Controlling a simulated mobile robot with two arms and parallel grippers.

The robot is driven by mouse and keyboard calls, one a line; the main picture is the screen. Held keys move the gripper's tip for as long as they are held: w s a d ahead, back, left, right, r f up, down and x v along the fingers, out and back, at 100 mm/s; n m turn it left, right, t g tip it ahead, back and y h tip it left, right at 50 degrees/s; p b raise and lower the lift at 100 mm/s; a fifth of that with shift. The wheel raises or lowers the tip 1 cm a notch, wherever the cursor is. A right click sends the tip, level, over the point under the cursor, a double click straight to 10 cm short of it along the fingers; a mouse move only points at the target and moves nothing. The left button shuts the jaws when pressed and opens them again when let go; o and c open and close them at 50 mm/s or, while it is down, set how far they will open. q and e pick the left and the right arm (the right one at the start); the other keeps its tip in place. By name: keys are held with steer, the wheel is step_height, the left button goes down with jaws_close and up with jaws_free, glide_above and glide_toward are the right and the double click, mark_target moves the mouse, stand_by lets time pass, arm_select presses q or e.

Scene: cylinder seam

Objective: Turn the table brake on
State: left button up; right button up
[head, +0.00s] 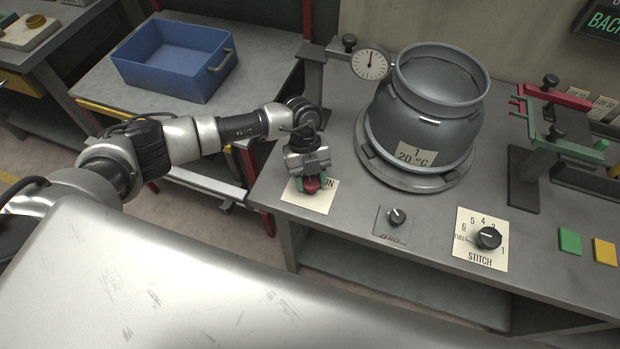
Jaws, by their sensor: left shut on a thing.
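My left gripper (308,180) reaches in from the left and points down at the near left corner of the grey workbench. It is shut on a red knob (312,185), and its fingers hide most of the knob. The knob sits over a cream label plate (318,198) on which only the letters "ON" show; the rest of the lettering is covered. Which way the knob is turned cannot be told. A grey metal vessel (425,115) marked "1 20 °C" stands on a round turntable (411,178) behind and right of the gripper. My right gripper is not in view.
A dial gauge (370,63) on a stand is beside the vessel. A ZERO knob (396,216), a STITCH selector (488,237), a green pad (570,241) and a yellow pad (604,251) line the bench front. A clamp stand (530,170) stands right. A blue bin (165,70) is on another table.

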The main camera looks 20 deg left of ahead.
arm_select(q)
steer(key=m+b, duration=0.1)
steer(key=m+y+b, duration=0.1)
steer(key=m, duration=0.1)
steer(key=shift+w+d+f+m+g, duration=0.1)
steer(key=shift+f+m+g, duration=0.05)
steer(key=shift+m+g, duration=0.15)
steer(key=m+y+b, duration=0.1)
steer(key=m+b, duration=0.1)
steer(key=m, duration=0.1)
steer(key=shift+m+y+b, duration=0.3)
steer(key=m+y+b, duration=0.1)
steer(key=m+b, duration=0.1)
steer(key=m, duration=0.1)
steer(key=shift+d+m+y+b, duration=0.1)
steer(key=shift+m+y+b, duration=0.2)
steer(key=shift+m+b, duration=0.5)
steer(key=shift+m, duration=0.3)
steer(key=shift+r, duration=0.2)
steer(key=o, duration=0.9)
steer(key=shift+y, duration=0.3)
